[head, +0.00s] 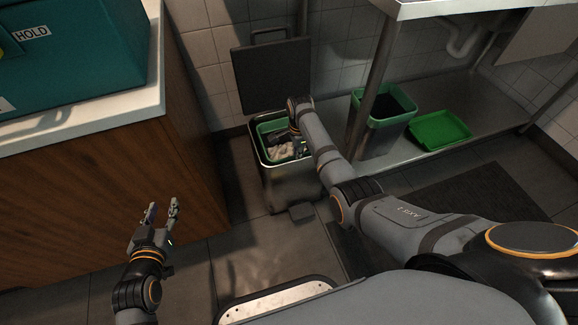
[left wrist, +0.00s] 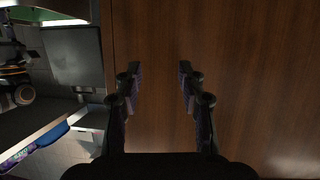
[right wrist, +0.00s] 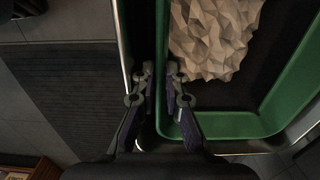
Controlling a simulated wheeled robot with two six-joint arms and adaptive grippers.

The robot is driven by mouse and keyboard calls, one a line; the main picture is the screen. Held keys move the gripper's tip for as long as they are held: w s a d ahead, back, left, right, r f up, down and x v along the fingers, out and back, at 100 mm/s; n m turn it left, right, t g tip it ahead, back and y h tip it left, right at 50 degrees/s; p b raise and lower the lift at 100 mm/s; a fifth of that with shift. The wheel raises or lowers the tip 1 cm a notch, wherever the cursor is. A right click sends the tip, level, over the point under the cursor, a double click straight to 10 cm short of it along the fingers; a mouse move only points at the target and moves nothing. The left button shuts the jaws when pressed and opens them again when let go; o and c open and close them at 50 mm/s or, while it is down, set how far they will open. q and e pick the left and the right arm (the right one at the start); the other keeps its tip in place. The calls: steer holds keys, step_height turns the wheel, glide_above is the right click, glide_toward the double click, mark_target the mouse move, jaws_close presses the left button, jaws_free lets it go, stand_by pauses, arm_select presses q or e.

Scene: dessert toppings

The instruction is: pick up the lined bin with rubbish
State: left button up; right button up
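The lined bin with rubbish (head: 262,130) is a green inner bin standing inside a grey metal pedal bin (head: 290,187). Pale crumpled rubbish (right wrist: 214,35) lies in it. My right gripper (right wrist: 159,68) reaches down at the bin's right side in the head view. In the right wrist view its fingers are close together on either side of the green wall (right wrist: 205,125), one inside and one outside, and look shut on it. My left gripper (head: 162,210) is open and empty, facing the wooden cabinet; its spread fingers show in the left wrist view (left wrist: 158,75).
The pedal bin's dark lid (head: 272,76) stands open against the tiled wall. A second green-rimmed bin (head: 388,122) and a green tray (head: 440,130) are on the low steel shelf at right. A wooden cabinet (head: 90,200) bounds the left. Floor in front is clear.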

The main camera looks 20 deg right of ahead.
arm_select(q)
steer(key=r+t, duration=0.1)
steer(key=r, duration=0.1)
steer(key=w+r+t, duration=0.1)
steer(key=r, duration=0.1)
steer(key=w+r, duration=0.1)
steer(key=shift+w+a+r+t, duration=0.1)
steer(key=shift+r+t, duration=0.3)
arm_select(e)
steer(key=shift+f, duration=0.55)
jaws_close()
steer(key=shift+r, duration=0.1)
